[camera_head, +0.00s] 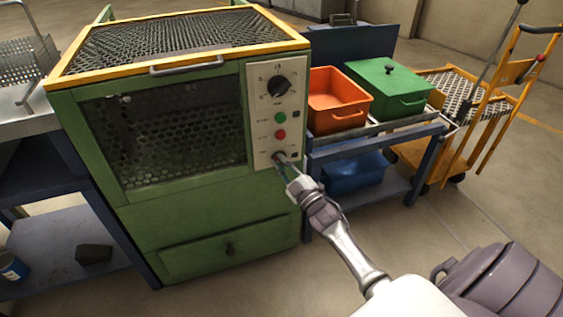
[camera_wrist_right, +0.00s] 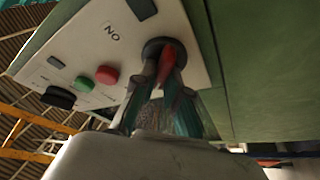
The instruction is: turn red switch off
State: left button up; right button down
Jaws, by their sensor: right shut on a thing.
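The red switch (camera_wrist_right: 167,60) sits in a dark round mount at the lower end of the white control panel (camera_wrist_right: 100,45). In the wrist view my right gripper (camera_wrist_right: 163,78) has its fingers on either side of the switch and is shut on it. The switch points along between the fingers, with a label beside it on the panel. In the head view my right gripper (camera_head: 282,162) reaches the bottom of the panel (camera_head: 262,143), and its fingertips mostly hide the switch. My left gripper is not in view.
The green furnace (camera_head: 215,215) carries the panel, with a black knob (camera_head: 278,87), a green button (camera_head: 280,117) and a red button (camera_head: 280,134) above the switch. An orange bin (camera_head: 338,98) and a green lidded box (camera_head: 388,85) stand on a blue cart to the right.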

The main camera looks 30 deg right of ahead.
dwell(0.4)
jog(key=c, duration=1.2)
grip_release()
jog(key=v, duration=1.2)
jog(key=shift+a, duration=0.1)
